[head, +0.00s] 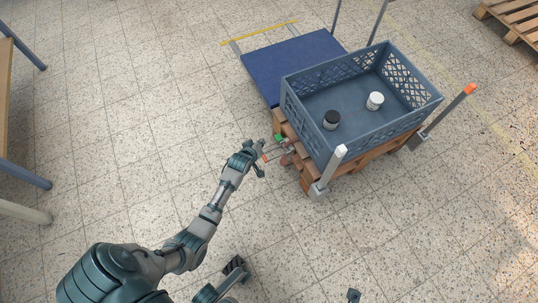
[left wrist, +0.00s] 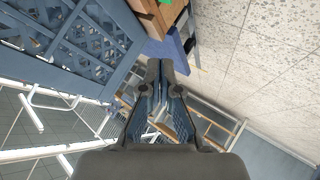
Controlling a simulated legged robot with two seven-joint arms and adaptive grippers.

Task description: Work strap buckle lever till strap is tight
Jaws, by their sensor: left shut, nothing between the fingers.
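My left gripper (head: 260,147) is by the near left corner of a wooden pallet. It is shut and empty, and its two dark fingers meet in the left wrist view (left wrist: 160,75). Next to it in the head view are a small green part (head: 278,137) and a small reddish-brown part (head: 287,158) at the pallet edge. The green part also shows at the top of the left wrist view (left wrist: 192,6). The strap and the buckle lever are too small to make out, and I cannot tell whether the gripper touches them.
A blue-grey crate (head: 375,133) stands on the pallet (head: 305,176), holding a black-lidded jar (head: 331,120) and a white-lidded jar (head: 375,101). Corner posts (head: 328,170) rise beside it. A dark blue panel (head: 285,62) lies behind.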

